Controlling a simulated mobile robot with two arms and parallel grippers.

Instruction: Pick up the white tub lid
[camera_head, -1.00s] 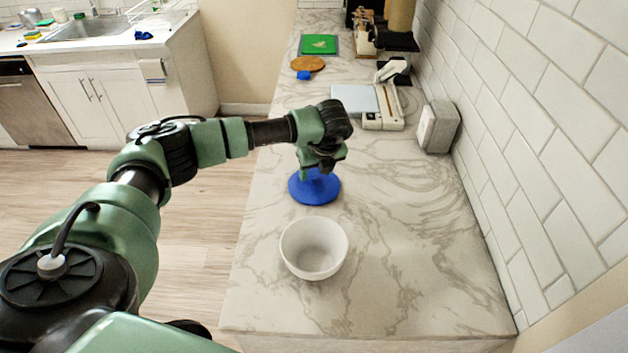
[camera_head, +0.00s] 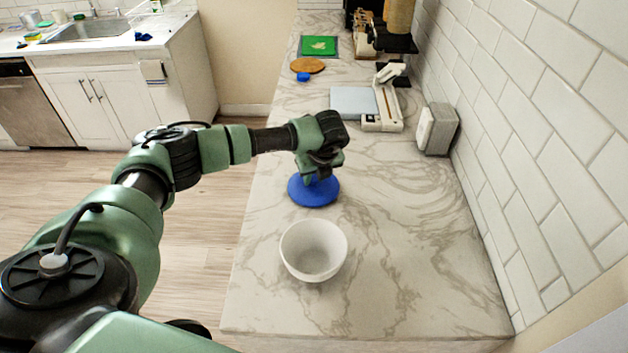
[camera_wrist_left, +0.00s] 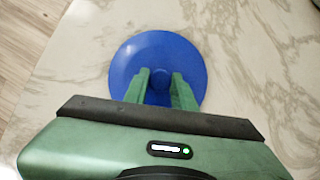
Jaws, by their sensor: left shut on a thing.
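A round blue lid (camera_head: 314,195) with a small raised knob lies on the marble counter beyond the bowl. No white lid shows in these views. My left gripper (camera_head: 318,178) reaches down over the lid from above. In the left wrist view the two green fingers (camera_wrist_left: 160,88) stand on either side of the knob, shut on it, and the blue disc (camera_wrist_left: 185,55) spreads out around them. The fingertips partly hide the knob. I cannot tell any gap between the lid and the counter. My right gripper is not in view.
A white bowl (camera_head: 313,250) stands just in front of the lid. A paper trimmer (camera_head: 381,108), a grey-white box (camera_head: 437,129) and a wooden board (camera_head: 307,65) are farther back. A tiled wall (camera_head: 545,130) bounds the right side. The counter (camera_head: 410,270) right of the bowl is clear.

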